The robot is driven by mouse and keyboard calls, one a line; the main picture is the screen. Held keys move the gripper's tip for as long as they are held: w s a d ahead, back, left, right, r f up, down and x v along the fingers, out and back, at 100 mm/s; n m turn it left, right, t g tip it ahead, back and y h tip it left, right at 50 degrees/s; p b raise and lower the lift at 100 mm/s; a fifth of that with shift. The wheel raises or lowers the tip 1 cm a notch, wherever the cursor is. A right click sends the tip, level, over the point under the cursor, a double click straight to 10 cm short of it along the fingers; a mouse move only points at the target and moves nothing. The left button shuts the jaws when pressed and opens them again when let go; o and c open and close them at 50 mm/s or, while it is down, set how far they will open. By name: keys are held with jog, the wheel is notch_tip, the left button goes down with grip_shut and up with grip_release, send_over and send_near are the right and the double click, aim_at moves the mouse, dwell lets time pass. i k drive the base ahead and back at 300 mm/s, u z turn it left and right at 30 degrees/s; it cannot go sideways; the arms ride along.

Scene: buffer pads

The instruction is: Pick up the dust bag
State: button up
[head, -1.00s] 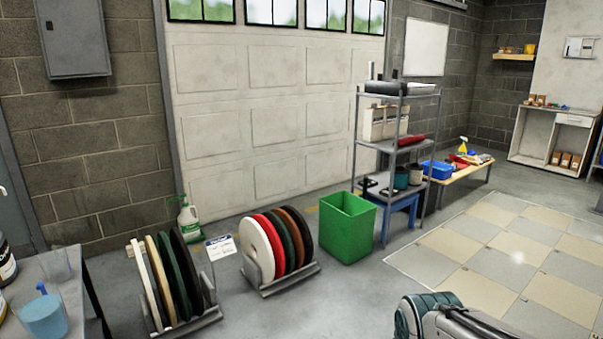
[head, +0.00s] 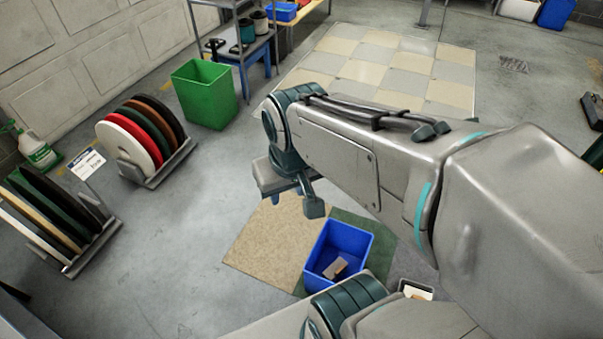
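I cannot make out a dust bag for certain. A small tan-and-brown item (head: 336,268) lies inside a blue bin (head: 365,254) on the floor, but its kind is too small to tell. My arm reaches from the right across the picture. The end of my arm with my gripper (head: 292,197) hangs above the tan mat, up and left of the blue bin in the picture. Small blue patches show beneath it. I cannot tell whether they belong to it, and its finger gap is not clear.
A tan mat (head: 262,245) and a dark green mat (head: 380,238) lie around the bin. A green bin (head: 205,95), a rack of round pads (head: 140,135) and another pad rack (head: 50,220) stand left. A shelf (head: 245,50) stands behind. Grey floor between is clear.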

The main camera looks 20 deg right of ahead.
aim_at(410, 292)
jog(key=z, duration=2.45)
